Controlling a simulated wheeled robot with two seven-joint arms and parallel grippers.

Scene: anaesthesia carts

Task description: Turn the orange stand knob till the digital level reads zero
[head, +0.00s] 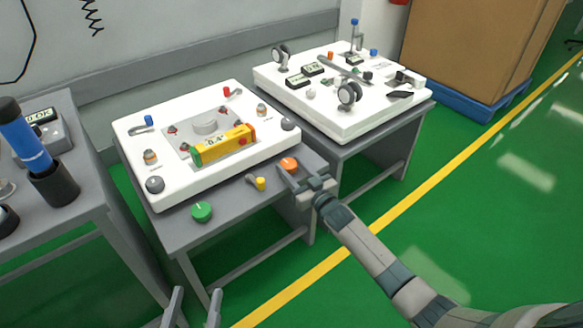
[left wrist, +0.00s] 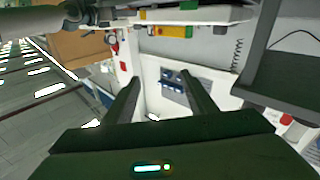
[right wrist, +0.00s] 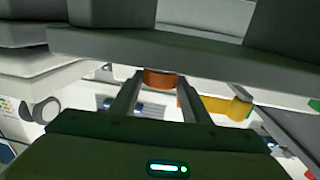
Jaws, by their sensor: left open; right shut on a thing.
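The orange knob (head: 290,164) is at the right front edge of the stand table, beneath the white plate (head: 180,188). My right gripper (head: 305,174) is shut on it; the right wrist view shows the orange knob (right wrist: 160,79) between the fingers. The yellow digital level (head: 240,137) lies on the plate's grey panel, its small display seeming to read about -0.4°. The level also shows in the left wrist view (left wrist: 172,31). My left gripper (head: 198,290) is open and empty, low in front of the table; its fingers also show in the left wrist view (left wrist: 158,75).
A green knob (head: 202,211) and a yellow knob (head: 258,183) sit along the same front edge. A second white-topped table (head: 345,125) stands behind to the right. A side table (head: 75,180) with a blue-and-black cylinder (head: 30,145) is at left.

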